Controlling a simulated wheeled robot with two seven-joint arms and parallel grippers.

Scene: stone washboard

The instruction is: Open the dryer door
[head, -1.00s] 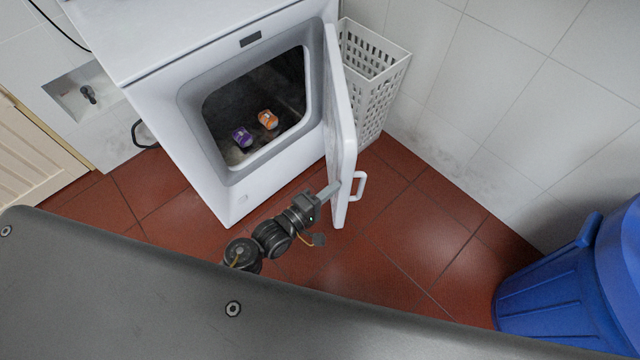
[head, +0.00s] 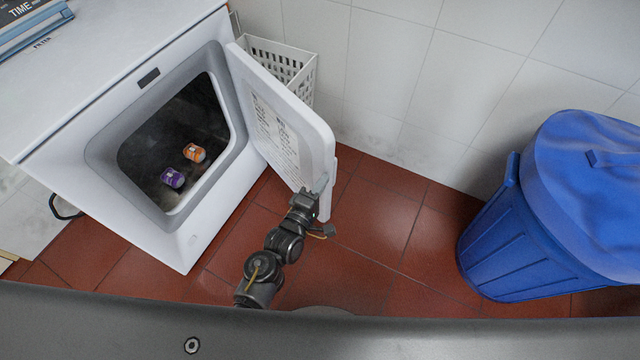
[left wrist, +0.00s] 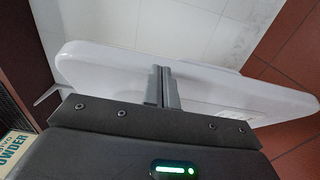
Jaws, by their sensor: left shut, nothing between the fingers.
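The white dryer (head: 195,235) stands at the left in the head view with its door (head: 285,130) swung wide open to the right. The door's inner face, with a printed label, shows. My left gripper (head: 318,186) is shut and empty at the door's lower free edge, against or very close to its inner face. In the left wrist view the closed fingers (left wrist: 162,88) lie in front of the white door panel (left wrist: 225,90). The door handle is mostly hidden behind the door. My right gripper is not in view.
Inside the drum lie a purple item (head: 172,177) and an orange item (head: 194,153). A white laundry basket (head: 285,62) stands behind the door by the wall. A blue lidded bin (head: 510,235) stands at the right. Red floor between door and bin is clear.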

